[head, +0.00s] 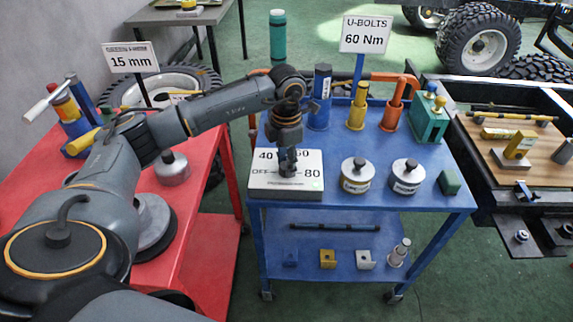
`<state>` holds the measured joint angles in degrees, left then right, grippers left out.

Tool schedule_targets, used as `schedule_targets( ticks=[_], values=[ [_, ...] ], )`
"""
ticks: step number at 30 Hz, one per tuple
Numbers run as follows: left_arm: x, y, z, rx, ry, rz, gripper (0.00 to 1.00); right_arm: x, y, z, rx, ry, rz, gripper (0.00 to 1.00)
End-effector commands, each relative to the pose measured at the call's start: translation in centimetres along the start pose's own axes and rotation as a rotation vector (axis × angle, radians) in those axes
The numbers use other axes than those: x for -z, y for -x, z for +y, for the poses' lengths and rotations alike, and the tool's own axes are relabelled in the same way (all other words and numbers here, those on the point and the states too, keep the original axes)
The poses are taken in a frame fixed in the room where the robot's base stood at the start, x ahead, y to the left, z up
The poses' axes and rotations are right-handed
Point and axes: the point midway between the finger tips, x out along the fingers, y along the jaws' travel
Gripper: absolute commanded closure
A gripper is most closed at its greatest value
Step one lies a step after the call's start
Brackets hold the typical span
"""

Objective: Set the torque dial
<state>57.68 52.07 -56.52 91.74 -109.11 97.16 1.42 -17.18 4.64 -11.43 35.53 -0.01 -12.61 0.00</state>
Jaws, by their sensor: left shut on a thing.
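The torque dial box (262,187) is a white-topped block at the left end of the blue cart, marked OFF, 40, 60 and 80. My left gripper (287,166) points down over the middle of its face and is shut on the dial knob. The gripper hides most of the knob, so I cannot tell which mark it points at. A sign (365,34) behind the cart reads "U-BOLTS 60 Nm". My right gripper is not in view.
The blue cart (330,205) also carries two labelled round tins (356,177), colored cylinders (357,112) and a green block holder (428,120). A red table (205,185) with a "15 mm" sign (134,57) stands left. A chassis bench (500,150) is right.

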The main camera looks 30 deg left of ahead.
Motion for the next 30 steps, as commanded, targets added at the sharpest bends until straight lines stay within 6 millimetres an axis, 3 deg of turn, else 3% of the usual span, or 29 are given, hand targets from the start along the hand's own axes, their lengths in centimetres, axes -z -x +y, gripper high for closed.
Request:
schedule_targets(
  ticks=[12, 29, 30],
  values=[
    [-0.02, 0.0, 0.05, -0.002, -0.187, -0.001, 0.95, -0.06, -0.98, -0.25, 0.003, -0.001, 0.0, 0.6],
    [-0.02, 0.08, 0.06, -0.002, -0.212, -0.001, 0.95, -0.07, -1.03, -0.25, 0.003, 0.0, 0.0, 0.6],
    [-0.02, 0.08, 0.06, -0.002, -0.212, -0.001, 0.55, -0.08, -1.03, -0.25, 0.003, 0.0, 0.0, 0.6]
  ],
)
